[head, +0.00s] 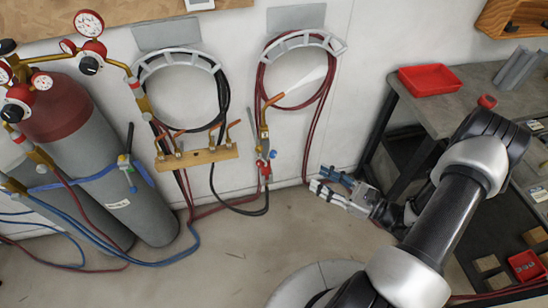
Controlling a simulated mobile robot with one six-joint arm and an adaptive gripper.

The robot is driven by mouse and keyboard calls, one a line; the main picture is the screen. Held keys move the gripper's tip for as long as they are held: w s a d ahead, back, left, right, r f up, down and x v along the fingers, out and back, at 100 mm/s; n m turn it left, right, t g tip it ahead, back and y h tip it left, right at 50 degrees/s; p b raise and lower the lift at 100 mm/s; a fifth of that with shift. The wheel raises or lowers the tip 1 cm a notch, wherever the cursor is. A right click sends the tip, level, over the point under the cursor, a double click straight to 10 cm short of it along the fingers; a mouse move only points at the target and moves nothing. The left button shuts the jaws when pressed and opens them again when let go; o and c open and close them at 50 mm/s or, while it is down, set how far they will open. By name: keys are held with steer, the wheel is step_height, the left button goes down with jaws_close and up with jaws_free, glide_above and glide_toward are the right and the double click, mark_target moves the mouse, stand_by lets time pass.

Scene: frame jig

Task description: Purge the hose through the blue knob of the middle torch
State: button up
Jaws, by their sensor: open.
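A brass torch (264,135) hangs on the wall below the right hose coil, with a blue knob (272,154) and a red knob (260,165) near its lower end. A pale streak (305,82) extends up and right from its copper tip. A wooden rack (198,157) to its left carries brass and copper torch parts; I cannot make out a blue knob there. I cannot tell for certain which torch is the middle one. My gripper (321,180) is open and empty, right of the blue knob and apart from it.
Red and dark hoses (238,203) run down to the floor. Gas cylinders (120,170) with gauges stand at left, with blue hoses on the floor. A workbench (452,112) with a red tray (430,80) stands at right. The wall between gripper and torch looks clear.

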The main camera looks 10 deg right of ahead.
mark_target(275, 155)
steer(key=b+x, duration=0.2)
steer(key=x, duration=1.4)
steer(key=shift+c, duration=0.5)
jaws_close()
